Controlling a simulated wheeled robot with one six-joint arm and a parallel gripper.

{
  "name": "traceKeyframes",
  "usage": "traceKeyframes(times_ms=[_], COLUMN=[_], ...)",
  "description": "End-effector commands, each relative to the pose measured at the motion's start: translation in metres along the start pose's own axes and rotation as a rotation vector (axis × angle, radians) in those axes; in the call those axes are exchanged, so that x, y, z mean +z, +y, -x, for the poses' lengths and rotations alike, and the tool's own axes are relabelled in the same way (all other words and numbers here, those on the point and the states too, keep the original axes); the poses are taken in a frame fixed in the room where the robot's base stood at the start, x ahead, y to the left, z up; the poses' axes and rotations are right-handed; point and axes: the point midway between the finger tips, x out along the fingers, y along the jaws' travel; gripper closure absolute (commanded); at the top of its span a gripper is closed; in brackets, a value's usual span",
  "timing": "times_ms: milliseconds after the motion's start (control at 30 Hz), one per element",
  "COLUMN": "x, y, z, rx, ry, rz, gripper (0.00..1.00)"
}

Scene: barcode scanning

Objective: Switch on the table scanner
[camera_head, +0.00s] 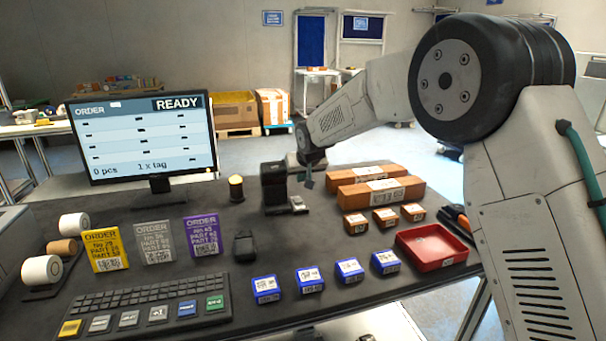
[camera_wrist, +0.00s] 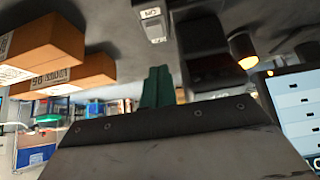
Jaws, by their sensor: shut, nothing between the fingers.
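The table scanner (camera_head: 274,187) looks like a black upright block on the dark table, right of the monitor. A small grey box with a pale label (camera_head: 299,204), possibly its switch, sits at its front right. In the wrist view, which looks upside down, the black scanner body (camera_wrist: 205,45) and the small labelled box (camera_wrist: 152,18) show near the top. My gripper (camera_head: 309,183) hangs just right of the scanner, above the table and behind the small box. Its green fingers (camera_wrist: 158,88) are closed together and empty. I cannot tell any contact.
A lit lamp (camera_head: 236,188) stands left of the scanner. The monitor (camera_head: 145,140) reads READY. Long brown boxes (camera_head: 381,191) lie right of my gripper. Small brown boxes (camera_head: 386,218), blue boxes (camera_head: 311,280) and a red tray (camera_head: 432,247) stand nearer. A black handheld device (camera_head: 244,246) lies front left.

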Motion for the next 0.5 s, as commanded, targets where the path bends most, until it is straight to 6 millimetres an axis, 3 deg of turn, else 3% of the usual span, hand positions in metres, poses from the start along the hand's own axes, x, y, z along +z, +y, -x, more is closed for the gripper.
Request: traceKeyframes(times_ms=[233,500], x=[0.001,0.025], y=[0.0,0.0], z=[-0.054,-0.074], rx=[0.0,0.0], ry=[-0.002,-0.001], rz=[0.0,-0.001], gripper=[1.0,1.0])
